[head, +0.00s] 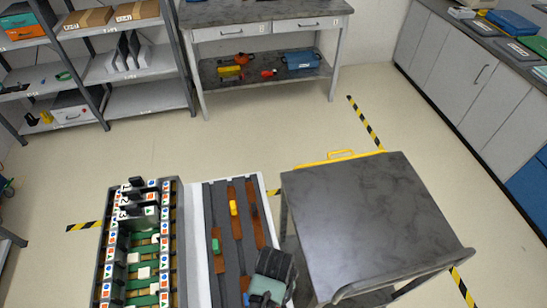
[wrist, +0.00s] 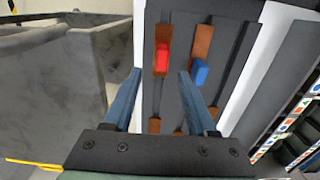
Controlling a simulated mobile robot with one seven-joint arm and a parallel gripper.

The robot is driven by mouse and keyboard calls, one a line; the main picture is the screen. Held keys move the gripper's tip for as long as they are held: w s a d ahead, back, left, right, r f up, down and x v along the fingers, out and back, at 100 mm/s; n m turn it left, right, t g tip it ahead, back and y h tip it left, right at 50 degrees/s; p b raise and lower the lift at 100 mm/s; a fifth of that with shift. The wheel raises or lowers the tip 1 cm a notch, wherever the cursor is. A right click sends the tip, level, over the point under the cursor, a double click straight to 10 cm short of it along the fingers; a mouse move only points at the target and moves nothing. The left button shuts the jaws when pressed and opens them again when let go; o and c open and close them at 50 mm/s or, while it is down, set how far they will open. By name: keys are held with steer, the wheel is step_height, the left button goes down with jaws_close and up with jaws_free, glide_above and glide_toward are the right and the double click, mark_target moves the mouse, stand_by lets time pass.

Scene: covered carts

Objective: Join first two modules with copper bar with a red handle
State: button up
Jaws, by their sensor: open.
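The copper bar with a red handle (wrist: 162,60) lies in a slot of a dark rack (wrist: 226,25) in the wrist view. My gripper (wrist: 160,74) is open above the rack, with the red handle in view between its two fingers, apart from them as far as I can tell. In the head view my gripper (head: 267,290) hangs over the rack's near end, and I cannot make out the red handle there. Numbered black modules (head: 131,207) stand upright in the left cart (head: 104,240); which ones are joined I cannot tell.
A bar with a blue handle (wrist: 200,72) lies close right of the red one in the wrist view. Bars with yellow (head: 233,208) and green (head: 215,246) handles lie farther along the rack. A grey covered cart (head: 370,215) stands right of it. Open floor lies beyond.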

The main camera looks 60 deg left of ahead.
steer(key=f, duration=0.3)
steer(key=shift+s+d+f+p, duration=0.15)
steer(key=shift+s+d+p, duration=0.1)
steer(key=shift+p, duration=0.1)
steer(key=shift+a+f, duration=0.1)
steer(key=shift+f, duration=0.65)
jaws_close()
